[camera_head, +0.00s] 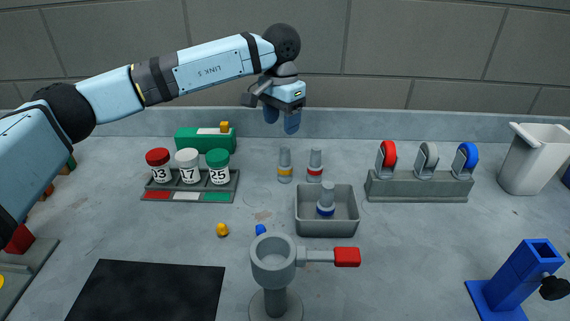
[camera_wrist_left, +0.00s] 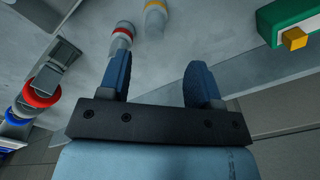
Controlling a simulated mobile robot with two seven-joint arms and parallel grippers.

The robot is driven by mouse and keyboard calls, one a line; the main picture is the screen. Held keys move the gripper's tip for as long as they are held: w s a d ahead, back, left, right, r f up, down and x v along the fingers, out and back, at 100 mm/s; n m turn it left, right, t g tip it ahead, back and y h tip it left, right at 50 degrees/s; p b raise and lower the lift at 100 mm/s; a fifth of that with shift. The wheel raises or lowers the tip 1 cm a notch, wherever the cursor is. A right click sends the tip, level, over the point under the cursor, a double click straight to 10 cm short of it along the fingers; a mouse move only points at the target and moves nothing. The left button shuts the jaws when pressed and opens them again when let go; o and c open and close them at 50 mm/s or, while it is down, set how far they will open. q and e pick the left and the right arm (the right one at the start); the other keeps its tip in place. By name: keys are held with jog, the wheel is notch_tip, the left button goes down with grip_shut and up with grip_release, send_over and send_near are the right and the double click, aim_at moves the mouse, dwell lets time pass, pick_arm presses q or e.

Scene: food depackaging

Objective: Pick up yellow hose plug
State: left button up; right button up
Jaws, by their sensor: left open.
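A grey plug with a yellow band (camera_head: 284,166) stands upright on the table, left of a grey plug with a red band (camera_head: 315,166). My left gripper (camera_head: 282,120) is open and empty, above and behind the two plugs. In the left wrist view the yellow-banded plug (camera_wrist_left: 155,18) lies beyond the open fingers (camera_wrist_left: 160,75), and the red-banded plug (camera_wrist_left: 121,40) is near the left fingertip. A blue-banded plug (camera_head: 326,203) stands in a grey tray (camera_head: 342,230). My right gripper is out of view.
A rack of red, white and green capped jars (camera_head: 189,175) stands left, before a green box (camera_head: 190,139). A grey fixture with red, grey and blue tops (camera_head: 420,188) stands right. A red-handled grey cup on a stand (camera_head: 272,262) and a small yellow piece (camera_head: 222,230) are in front.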

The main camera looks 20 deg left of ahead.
aim_at(285, 147)
pick_arm(q)
notch_tip(285, 147, down, 4)
jog(key=shift+f, duration=0.1)
jog(key=f, duration=0.5)
jog(key=shift+d, duration=0.4)
jog(key=c, duration=1)
